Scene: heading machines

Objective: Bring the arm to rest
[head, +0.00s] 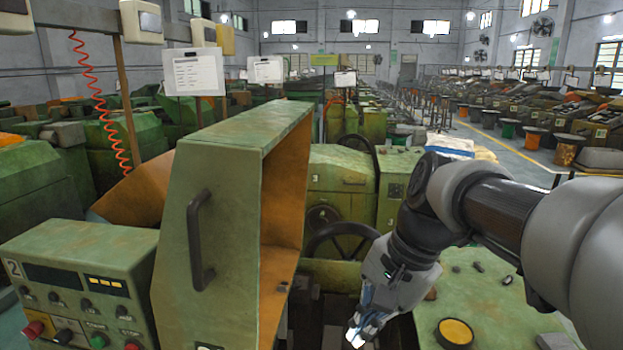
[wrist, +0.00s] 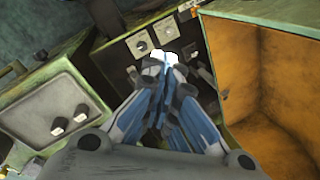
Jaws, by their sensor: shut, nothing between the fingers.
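My arm reaches in from the right in the head view and bends down at the wrist. My gripper (head: 360,330) points downward, in front of the green machine and to the right of its raised guard. In the wrist view my gripper (wrist: 168,62) shows with its fingers together and nothing between them. Behind the fingertips in that view is a panel with knobs (wrist: 138,44); I cannot tell whether they touch it.
A raised green guard (head: 215,190) with a dark handle stands left of my gripper. A control box (head: 80,285) with buttons is at lower left. A green machine top (head: 490,310) with a yellow-topped round part (head: 455,332) lies below my arm. An aisle (head: 510,150) runs at far right.

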